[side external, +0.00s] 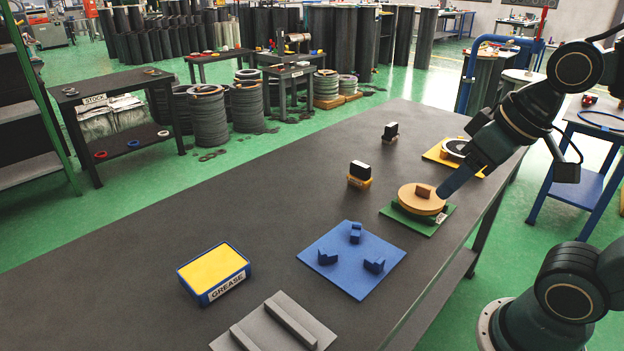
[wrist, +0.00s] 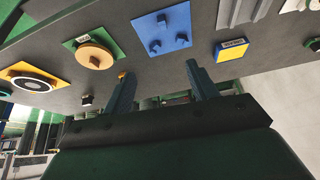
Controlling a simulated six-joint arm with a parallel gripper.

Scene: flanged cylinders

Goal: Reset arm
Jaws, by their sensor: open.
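The disc lies on a green plate (side external: 439,228) and has a small brown block (side external: 424,191) on top. In the wrist view the disc (wrist: 95,57) is left of the fingers.
A blue plate (side external: 331,272) with three blue blocks, a yellow-topped grease box (side external: 213,268) and a grey railed plate (side external: 262,331) stand on the dark bench. A yellow plate (side external: 434,154) bears a dark ring. Two small black-topped pieces (side external: 359,170) (side external: 390,131) stand behind. The bench's left middle is clear.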

